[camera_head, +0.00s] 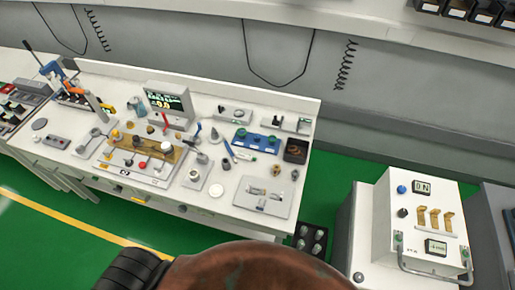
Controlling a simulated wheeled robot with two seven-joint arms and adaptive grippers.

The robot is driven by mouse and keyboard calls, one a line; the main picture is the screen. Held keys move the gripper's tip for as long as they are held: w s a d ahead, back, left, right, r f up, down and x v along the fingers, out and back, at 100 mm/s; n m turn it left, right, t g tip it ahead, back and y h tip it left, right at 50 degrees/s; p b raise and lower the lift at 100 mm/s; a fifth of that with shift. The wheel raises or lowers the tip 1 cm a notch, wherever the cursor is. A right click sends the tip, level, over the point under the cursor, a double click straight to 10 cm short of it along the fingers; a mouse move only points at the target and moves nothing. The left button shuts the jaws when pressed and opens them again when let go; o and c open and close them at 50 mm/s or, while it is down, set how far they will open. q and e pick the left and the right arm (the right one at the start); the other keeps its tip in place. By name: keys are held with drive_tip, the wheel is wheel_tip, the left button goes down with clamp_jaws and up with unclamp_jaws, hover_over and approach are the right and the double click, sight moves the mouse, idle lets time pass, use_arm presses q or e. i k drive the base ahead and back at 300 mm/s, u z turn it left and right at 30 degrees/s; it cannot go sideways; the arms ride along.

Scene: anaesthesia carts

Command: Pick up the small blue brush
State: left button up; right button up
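A slim blue stick-like thing (230,149), which may be the small blue brush, lies slanted on the white worktop (172,213), right of the middle. A smaller blue-handled thing (198,131) is to its left and could also be the brush; both are too small to tell. Neither gripper shows in the head view, so I cannot see whether they are open or shut.
A monitor (168,100) stands at the worktop's back, and a blue block (256,141) and dark bin (296,150) are to the right. Several small tools crowd the top. A white device with a handle (421,216) stands at right. Green floor (50,240) is open at lower left.

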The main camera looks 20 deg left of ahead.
sight(227, 147)
drive_tip(key=z, duration=0.4)
drive_tip(key=k, duration=0.85)
drive_tip(key=u, duration=1.15)
drive_tip(key=i, duration=0.5)
